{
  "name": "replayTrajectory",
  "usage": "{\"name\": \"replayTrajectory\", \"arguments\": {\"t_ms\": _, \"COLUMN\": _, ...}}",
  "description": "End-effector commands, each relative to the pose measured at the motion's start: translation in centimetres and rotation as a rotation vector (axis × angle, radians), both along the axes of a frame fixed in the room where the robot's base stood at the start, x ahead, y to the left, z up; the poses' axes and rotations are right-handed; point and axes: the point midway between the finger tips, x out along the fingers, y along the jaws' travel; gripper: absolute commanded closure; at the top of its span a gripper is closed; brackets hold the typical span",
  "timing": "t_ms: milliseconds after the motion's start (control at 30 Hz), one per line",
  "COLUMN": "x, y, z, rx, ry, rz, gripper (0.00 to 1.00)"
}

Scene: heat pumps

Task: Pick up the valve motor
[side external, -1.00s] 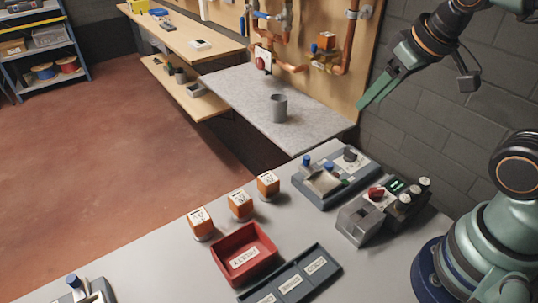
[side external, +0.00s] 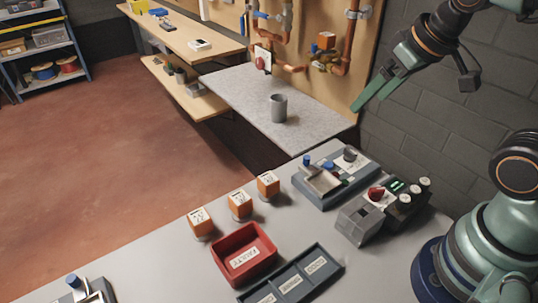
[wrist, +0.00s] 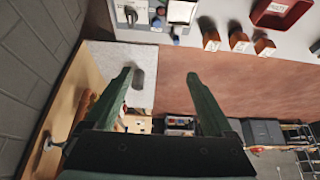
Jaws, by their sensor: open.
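Three orange block-shaped motors with white labelled tops stand in a row on the grey bench: left (side external: 200,224), middle (side external: 240,205) and right (side external: 268,186). They also show in the wrist view as a left (wrist: 211,43), middle (wrist: 239,43) and right (wrist: 264,47) block. A similar orange block (side external: 326,41) sits on the copper pipework at the wall. The label text is too small to read surely. My gripper (side external: 361,104) is open and empty, raised at the upper right, well away from the row. Its two green fingers show spread apart in the wrist view (wrist: 160,75).
A red labelled bin (side external: 218,262) and a dark divided tray (side external: 333,268) lie in front of the motors. A blue-grey fixture (side external: 322,205) and a control box (side external: 357,224) stand right of them. A grey cup (side external: 279,108) stands on the speckled shelf (side external: 240,95).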

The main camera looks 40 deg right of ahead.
Motion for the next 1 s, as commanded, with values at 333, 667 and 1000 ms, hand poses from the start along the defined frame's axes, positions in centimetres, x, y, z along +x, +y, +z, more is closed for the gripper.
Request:
{"name": "replayTrajectory", "arguments": {"t_ms": 333, "x": 3.5, "y": 2.9, "z": -0.1, "rx": -0.122, "ry": 0.119, "rz": 0.346, "gripper": 0.12}}
{"name": "replayTrajectory", "arguments": {"t_ms": 667, "x": 9.0, "y": 8.8, "z": -3.3, "rx": -0.279, "ry": 0.274, "rz": 0.924, "gripper": 0.12}}
{"name": "replayTrajectory", "arguments": {"t_ms": 1000, "x": 12.0, "y": 14.5, "z": -8.9, "rx": -0.367, "ry": 0.376, "rz": 1.422, "gripper": 0.12}}
